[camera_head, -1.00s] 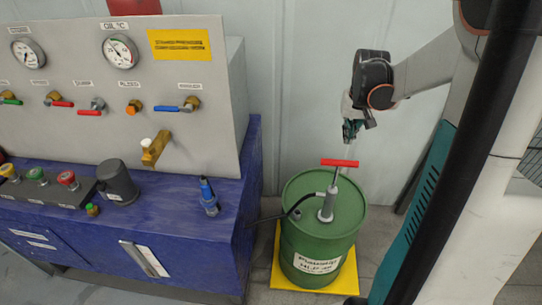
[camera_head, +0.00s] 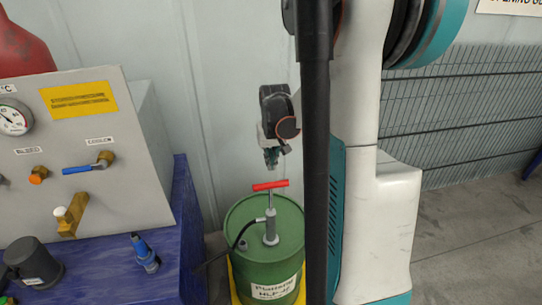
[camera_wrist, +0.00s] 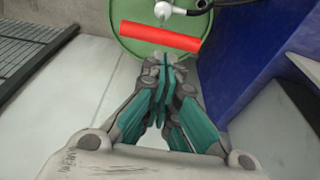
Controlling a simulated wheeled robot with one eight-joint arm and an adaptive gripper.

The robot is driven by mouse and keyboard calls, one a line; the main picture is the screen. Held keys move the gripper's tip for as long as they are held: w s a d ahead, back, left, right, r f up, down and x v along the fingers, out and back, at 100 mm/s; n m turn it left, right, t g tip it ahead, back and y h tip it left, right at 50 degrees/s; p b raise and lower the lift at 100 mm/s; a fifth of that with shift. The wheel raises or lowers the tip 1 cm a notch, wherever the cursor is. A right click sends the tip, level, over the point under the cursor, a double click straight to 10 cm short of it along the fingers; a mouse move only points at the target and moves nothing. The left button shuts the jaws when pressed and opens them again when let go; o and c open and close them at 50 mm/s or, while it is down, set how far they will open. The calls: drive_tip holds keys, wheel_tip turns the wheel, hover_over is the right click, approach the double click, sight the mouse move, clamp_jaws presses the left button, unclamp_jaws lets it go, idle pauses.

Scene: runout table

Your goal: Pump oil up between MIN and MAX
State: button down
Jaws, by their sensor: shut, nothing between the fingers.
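My gripper (camera_head: 271,165) hangs just above the red handle in the head view. In the wrist view my gripper (camera_wrist: 165,65) is shut and empty, its fingertips close to the lower edge of the red handle (camera_wrist: 160,36). I cannot tell whether they touch it. No MIN or MAX marks can be read.
A grey panel (camera_head: 120,185) with a gauge (camera_head: 13,118), a blue lever valve (camera_head: 85,168) and a brass tap (camera_head: 70,215) stands left, on the blue bench (camera_head: 105,275). A blue fitting (camera_head: 145,255) sits on the bench. A mesh fence (camera_head: 450,120) runs at right.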

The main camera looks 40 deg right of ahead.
drive_tip(key=b, duration=0.1)
hover_over(270, 194)
drive_tip(key=w, duration=0.1)
drive_tip(key=f, duration=0.8)
drive_tip(key=shift+d, duration=0.4)
wheel_tip(270, 194, down, 10)
drive_tip(key=b, duration=0.7)
drive_tip(key=shift+r, duration=0.2)
drive_tip(key=shift+s, duration=0.1)
